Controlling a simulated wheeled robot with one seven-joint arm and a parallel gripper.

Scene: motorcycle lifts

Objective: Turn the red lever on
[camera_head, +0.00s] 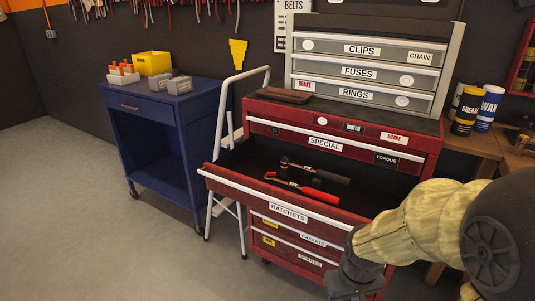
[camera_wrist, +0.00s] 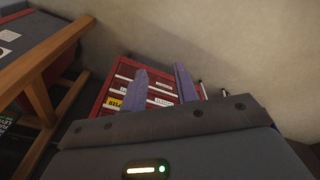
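I cannot make out a red lever fixed to anything in either view. The closest red-handled thing is a tool with a red grip (camera_head: 312,193), lying in the open drawer (camera_head: 262,187) of the red tool cabinet (camera_head: 415,143). A black-handled tool (camera_head: 320,173) lies just behind it. My gripper shows in the wrist view (camera_wrist: 161,75) with its two purple fingers apart and nothing between them. The red cabinet's labelled drawer fronts (camera_wrist: 118,85) appear beyond the fingers. In the head view my arm comes in at lower right, in front of the cabinet; the fingertips are not visible there.
A blue cart (camera_head: 160,140) holds a yellow bin (camera_head: 152,63). A white folded ladder (camera_head: 243,80) stands between cart and cabinet. A wooden bench (camera_head: 470,145) with cans is at right. The open drawer juts forward. Grey floor (camera_head: 80,200) at left is clear.

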